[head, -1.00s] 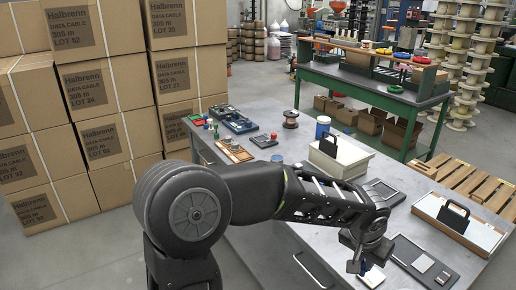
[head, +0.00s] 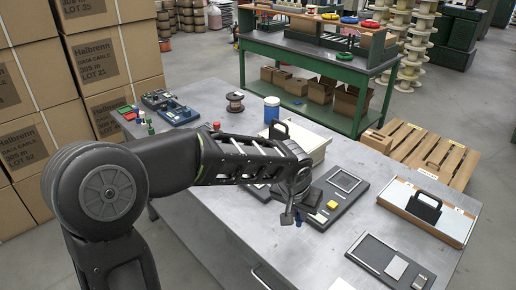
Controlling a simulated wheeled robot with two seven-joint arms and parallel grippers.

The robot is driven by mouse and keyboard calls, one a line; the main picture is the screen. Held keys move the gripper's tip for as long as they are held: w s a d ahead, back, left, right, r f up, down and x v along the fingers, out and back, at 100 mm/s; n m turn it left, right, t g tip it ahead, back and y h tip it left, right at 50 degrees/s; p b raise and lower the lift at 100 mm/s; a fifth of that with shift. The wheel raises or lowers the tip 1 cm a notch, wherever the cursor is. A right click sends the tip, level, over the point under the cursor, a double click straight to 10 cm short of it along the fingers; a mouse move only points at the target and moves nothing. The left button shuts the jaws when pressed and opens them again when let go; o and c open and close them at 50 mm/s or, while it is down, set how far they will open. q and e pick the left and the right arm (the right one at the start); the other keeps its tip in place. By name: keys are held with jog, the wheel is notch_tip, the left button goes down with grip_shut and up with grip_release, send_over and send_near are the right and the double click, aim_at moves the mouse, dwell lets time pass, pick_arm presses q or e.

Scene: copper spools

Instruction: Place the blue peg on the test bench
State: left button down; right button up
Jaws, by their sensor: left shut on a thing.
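My left arm comes in from the left over the grey metal-topped bench (head: 225,222). My left gripper (head: 288,216) points down over the bench top and is shut on a small dark blue peg (head: 298,219), of which only a little shows beside the fingers. The peg seems to be above the surface, but the gap is hard to judge. My right gripper is not in view.
A dark tray (head: 340,190) with a yellow block lies just right of the gripper. A cream box (head: 305,145), blue jar (head: 271,109) and copper spool (head: 235,101) stand farther back. Bare bench top lies in front.

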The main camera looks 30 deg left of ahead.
pick_arm(q)
jog(key=shift+w+a, duration=0.15)
jog(key=shift+a, duration=0.1)
jog(key=w+a+r+n+y+b, duration=0.1)
jog(key=a+n+b, duration=0.1)
jog(key=a, duration=0.5)
jog(key=w+a+n+b, duration=0.1)
jog(key=a+n+b, duration=0.1)
jog(key=a, duration=0.6)
jog(key=w+a+r+n+g+y+b, duration=0.1)
jog(key=a+n+b, duration=0.2)
jog(key=a, duration=0.4)
jog(key=shift+w+a+r+y, duration=0.15)
jog(key=shift+a+r+y, duration=0.15)
jog(key=shift+r, duration=0.05)
notch_tip(320, 180, down, 6)
jog(key=shift+f, duration=0.15)
jog(key=shift+f, duration=1.9)
